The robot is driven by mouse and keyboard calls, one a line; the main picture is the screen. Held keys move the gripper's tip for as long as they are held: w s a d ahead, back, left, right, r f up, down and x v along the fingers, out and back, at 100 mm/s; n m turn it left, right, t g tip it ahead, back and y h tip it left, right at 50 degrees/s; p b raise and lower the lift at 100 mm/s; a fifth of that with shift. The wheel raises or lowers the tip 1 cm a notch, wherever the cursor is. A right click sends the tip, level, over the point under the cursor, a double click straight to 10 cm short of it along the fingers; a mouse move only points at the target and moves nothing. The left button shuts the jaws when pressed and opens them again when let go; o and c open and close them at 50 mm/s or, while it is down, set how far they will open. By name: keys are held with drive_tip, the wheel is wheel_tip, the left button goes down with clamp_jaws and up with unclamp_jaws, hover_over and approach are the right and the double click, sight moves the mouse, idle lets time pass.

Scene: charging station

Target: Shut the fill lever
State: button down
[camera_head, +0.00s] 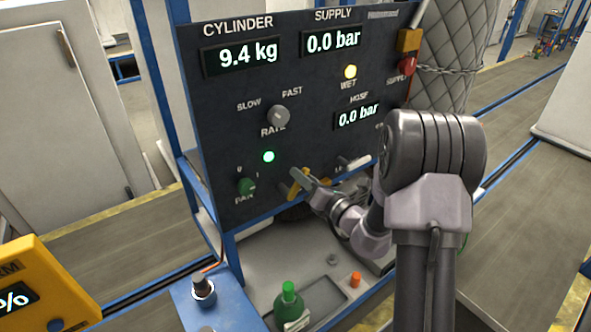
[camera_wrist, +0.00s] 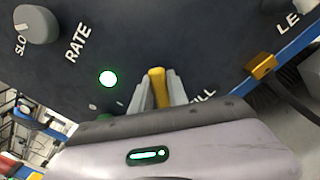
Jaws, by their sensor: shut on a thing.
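The yellow fill lever (camera_head: 291,187) sits low on the dark control panel (camera_head: 225,122), partly hidden by my gripper. In the wrist view the yellow lever (camera_wrist: 157,86) stands between my two grey fingers, next to the partly covered label FILL. My gripper (camera_wrist: 160,92) is shut on it. In the head view my gripper (camera_head: 299,179) reaches the panel from the right, and my arm covers the panel's lower right part.
The panel reads cylinder 9.4 kg, supply 0.0 bar and hose 0.0 bar. A rate knob (camera_head: 278,116) is above the lever. A green bottle (camera_head: 288,302) stands below.

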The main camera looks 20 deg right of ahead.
drive_tip(key=shift+w+d+f+m+p, duration=0.15)
drive_tip(key=shift+d+f+m+p, duration=0.55)
drive_tip(key=shift+m, duration=1.1)
drive_tip(key=shift+w+d+f+m+p, duration=0.15)
drive_tip(key=shift+f+m+p, duration=1)
drive_tip(key=shift+m, duration=0.65)
drive_tip(key=shift+w+d+f+m+p, duration=0.1)
drive_tip(key=shift+d+f+m+p, duration=0.6)
drive_tip(key=shift+m, duration=1.1)
drive_tip(key=shift+a+f+p, duration=0.1)
drive_tip(key=shift+a+p, duration=0.2)
drive_tip(key=shift+p, duration=0.05)
drive_tip(key=c, duration=1.3)
unclamp_jaws()
drive_tip(key=b+v, duration=0.1)
drive_tip(key=v, duration=1.6)
drive_tip(key=shift+s+b, duration=0.2)
drive_tip(key=shift+b, duration=0.1)
